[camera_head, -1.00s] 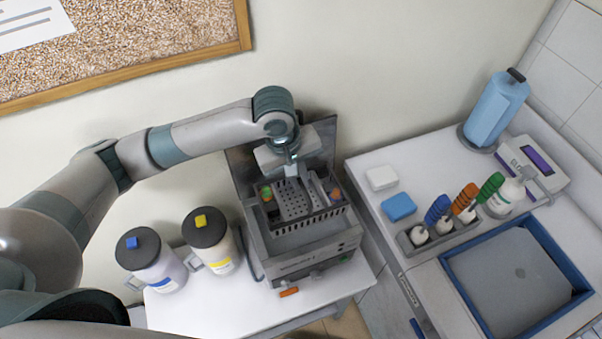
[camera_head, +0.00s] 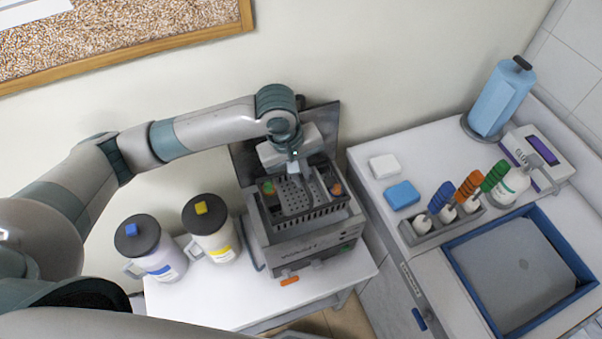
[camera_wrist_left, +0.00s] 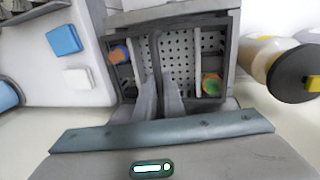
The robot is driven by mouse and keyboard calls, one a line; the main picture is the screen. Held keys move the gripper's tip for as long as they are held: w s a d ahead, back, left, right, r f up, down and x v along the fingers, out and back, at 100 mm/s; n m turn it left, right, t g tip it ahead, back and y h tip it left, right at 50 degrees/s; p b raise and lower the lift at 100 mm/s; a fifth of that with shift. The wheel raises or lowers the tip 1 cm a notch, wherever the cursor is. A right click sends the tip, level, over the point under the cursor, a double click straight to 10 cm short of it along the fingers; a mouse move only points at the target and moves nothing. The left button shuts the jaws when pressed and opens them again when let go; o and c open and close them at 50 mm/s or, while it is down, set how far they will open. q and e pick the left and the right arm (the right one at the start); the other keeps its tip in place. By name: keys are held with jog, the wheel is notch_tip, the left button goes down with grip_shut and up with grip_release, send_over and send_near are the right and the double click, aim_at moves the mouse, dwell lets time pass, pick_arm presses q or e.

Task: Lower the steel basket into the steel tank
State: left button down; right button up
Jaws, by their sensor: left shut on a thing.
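The steel basket (camera_head: 312,215) is a dark, perforated and slotted tray at the tank's opening. The steel tank (camera_head: 308,249) is a box-shaped unit on the white table, with a raised lid or panel behind it. The basket's lower part seems to be inside the tank's rim, but its depth is hard to tell. My left gripper (camera_head: 295,175) is above the basket and shut on its middle bar or handle; the fingers (camera_wrist_left: 160,90) show in the left wrist view. A green-topped item (camera_wrist_left: 212,84) and an orange-topped item (camera_wrist_left: 119,55) sit at the basket's two sides. My right gripper is not in view.
Two lidded jugs, blue-marked (camera_head: 150,249) and yellow-marked (camera_head: 211,228), stand left of the tank.

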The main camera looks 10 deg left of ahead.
aim_at(300, 195)
pick_arm(q)
jog(key=shift+f+b, duration=0.7)
jog(key=shift+f, duration=5.9)
jog(key=c, duration=1.8)
grip_release()
jog(key=shift+o, duration=0.2)
jog(key=shift+b, duration=0.3)
notch_tip(300, 195, up, 17)
jog(key=s+a+b, duration=0.2)
jog(key=b, duration=0.1)
jog(key=shift+a, duration=0.4)
